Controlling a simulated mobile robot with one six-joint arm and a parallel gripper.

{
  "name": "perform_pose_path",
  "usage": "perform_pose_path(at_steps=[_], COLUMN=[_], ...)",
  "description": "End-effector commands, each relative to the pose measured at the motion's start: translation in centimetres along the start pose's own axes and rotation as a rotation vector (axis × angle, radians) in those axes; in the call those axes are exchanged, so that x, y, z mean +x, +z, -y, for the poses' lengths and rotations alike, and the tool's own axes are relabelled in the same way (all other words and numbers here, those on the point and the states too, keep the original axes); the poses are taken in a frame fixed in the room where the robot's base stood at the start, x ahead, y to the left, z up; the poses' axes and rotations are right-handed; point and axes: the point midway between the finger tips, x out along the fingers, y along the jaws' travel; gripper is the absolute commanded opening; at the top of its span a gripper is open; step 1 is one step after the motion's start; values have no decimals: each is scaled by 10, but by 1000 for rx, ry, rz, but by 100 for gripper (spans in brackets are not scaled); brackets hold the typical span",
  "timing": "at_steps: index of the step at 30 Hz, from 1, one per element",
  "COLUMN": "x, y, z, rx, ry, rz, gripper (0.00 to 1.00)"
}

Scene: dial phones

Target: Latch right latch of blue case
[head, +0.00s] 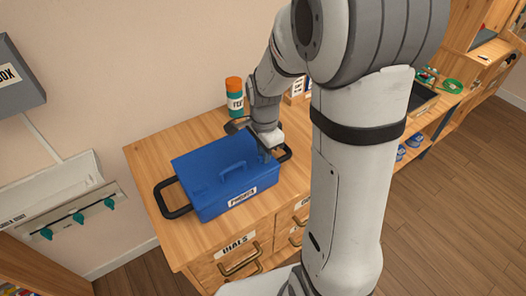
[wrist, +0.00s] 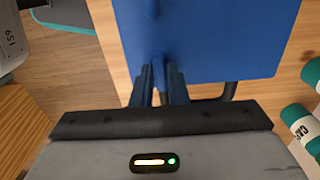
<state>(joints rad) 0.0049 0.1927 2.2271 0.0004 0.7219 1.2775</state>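The blue case (head: 215,172) stands shut on a wooden cabinet in the head view, with a blue handle on its lid and a white label on its front. Its blue surface also fills the top of the wrist view (wrist: 220,40). My gripper (head: 267,155) points down at the case's right end. In the wrist view my gripper (wrist: 160,75) has its two dark fingers apart, with a gap between them. A small blue part of the case (wrist: 159,62), perhaps the right latch, shows at the fingertips. I cannot tell whether the fingers touch it.
Black loop handles (head: 172,198) stick out at the case's ends. An orange and teal canister (head: 234,97) stands behind the case. Drawers (head: 235,262) lie below the cabinet top. A wall rack with teal hooks (head: 78,217) is at left. White and teal cylinders (wrist: 301,122) lie at right in the wrist view.

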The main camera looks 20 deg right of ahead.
Motion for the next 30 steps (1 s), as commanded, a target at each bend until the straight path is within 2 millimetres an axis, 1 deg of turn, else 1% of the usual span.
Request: perform_pose_path(at_steps=[1,6,12,15,17,25,30], x=[0,0,0,-4,-10,-56,-74], y=[0,0,0,0,0,0,0], z=[0,0,0,0,1,0,0], rx=[0,-1,-1,-1,-1,-1,-1], ry=[0,0,0,-1,-3,-5,-2], rz=[0,0,0,0,-1,-1,-1], gripper=[18,32,33,33,33,33,33])
